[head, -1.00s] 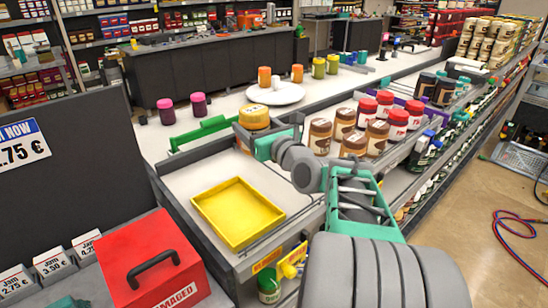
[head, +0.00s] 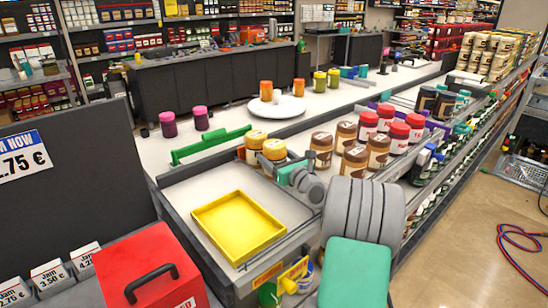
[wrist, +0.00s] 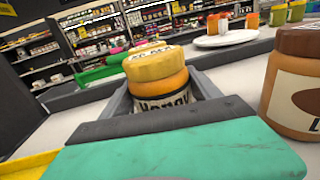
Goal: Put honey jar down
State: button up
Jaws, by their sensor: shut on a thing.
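A honey jar (wrist: 160,98) with a yellow lid and a black-and-white label is between the fingers of my gripper (wrist: 166,88) in the wrist view. It looks upright. In the head view the held honey jar (head: 274,149) is by the green-grey gripper (head: 281,163), over the counter behind the yellow tray. Its base is hidden, so I cannot tell whether it touches the counter. A second yellow-lidded jar (head: 256,138) stands close behind it, left in the head view; its lid (wrist: 148,47) also shows behind in the wrist view.
The yellow tray (head: 238,258) is empty in front. A green bar (head: 210,145) lies behind left. Brown-lidded jars (head: 354,160) and red-lidded jars stand to the right. A white round plate (head: 277,108) holds orange jars farther back. A red box (head: 150,265) is front left.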

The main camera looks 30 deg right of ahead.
jog(key=shift+r, duration=0.15)
jog(key=o, duration=2)
jog(key=shift+s, duration=0.2)
jog(key=s+b, duration=0.1)
jog(key=s, duration=1)
jog(key=shift+a, duration=0.1)
jog(key=shift+s+a, duration=0.1)
jog(key=shift+s, duration=0.25)
